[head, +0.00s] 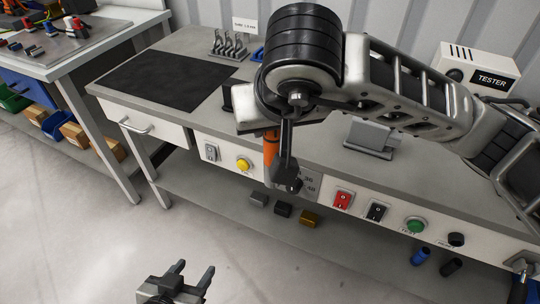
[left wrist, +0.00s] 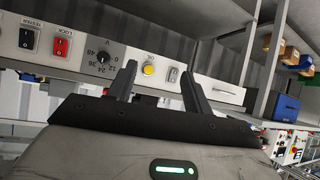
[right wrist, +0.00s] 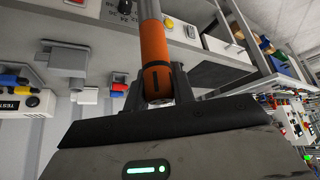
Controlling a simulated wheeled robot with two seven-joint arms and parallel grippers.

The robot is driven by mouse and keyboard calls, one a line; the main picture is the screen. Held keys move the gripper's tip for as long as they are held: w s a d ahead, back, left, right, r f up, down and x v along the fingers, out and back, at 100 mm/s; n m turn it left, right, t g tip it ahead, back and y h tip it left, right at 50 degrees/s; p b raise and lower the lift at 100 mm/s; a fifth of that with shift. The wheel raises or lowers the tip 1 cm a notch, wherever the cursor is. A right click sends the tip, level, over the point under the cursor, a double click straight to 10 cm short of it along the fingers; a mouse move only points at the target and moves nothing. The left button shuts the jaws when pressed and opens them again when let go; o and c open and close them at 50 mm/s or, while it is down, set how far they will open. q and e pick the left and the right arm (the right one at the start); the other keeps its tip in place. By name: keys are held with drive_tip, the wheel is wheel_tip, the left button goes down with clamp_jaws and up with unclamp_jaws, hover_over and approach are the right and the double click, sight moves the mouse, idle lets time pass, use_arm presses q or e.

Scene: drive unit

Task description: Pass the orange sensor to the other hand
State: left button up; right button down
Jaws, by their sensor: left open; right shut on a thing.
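The orange sensor (head: 270,148) is a slim cylinder, mostly hidden behind my right gripper in the head view. In the right wrist view the sensor (right wrist: 154,50) stands between the fingers, an orange barrel with a grey end section. My right gripper (head: 284,178) is shut on it, in front of the workbench's panel; the fingers also show in the right wrist view (right wrist: 154,98). My left gripper (head: 188,279) is low at the bottom of the head view, well apart from the sensor. Its fingers are spread and empty in the left wrist view (left wrist: 160,82).
The workbench (head: 185,43) has a black mat (head: 168,80), a front panel with switches and buttons, and a lower shelf (head: 215,198) holding small blocks. A tester box (head: 480,68) stands at the back right. Open floor (head: 70,230) lies at the left.

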use_arm(q)
drive_tip(key=w+d+r+m+t+h, duration=0.1)
drive_tip(key=w+d+r, duration=0.15)
drive_tip(key=r, duration=0.25)
drive_tip(key=w+d+r+m+t+h, duration=0.1)
drive_tip(key=d+r+h, duration=0.15)
drive_tip(key=r, duration=0.35)
drive_tip(key=m+t+h, duration=0.2)
drive_tip(key=h, duration=0.2)
approach(273, 154)
drive_tip(key=w, duration=0.1)
drive_tip(key=x, duration=1.2)
drive_tip(key=shift+d+f, duration=0.25)
drive_tip(key=shift+f, duration=0.2)
drive_tip(key=shift+s, duration=0.1)
clamp_jaws()
use_arm(e)
drive_tip(key=c, duration=1.1)
unclamp_jaws()
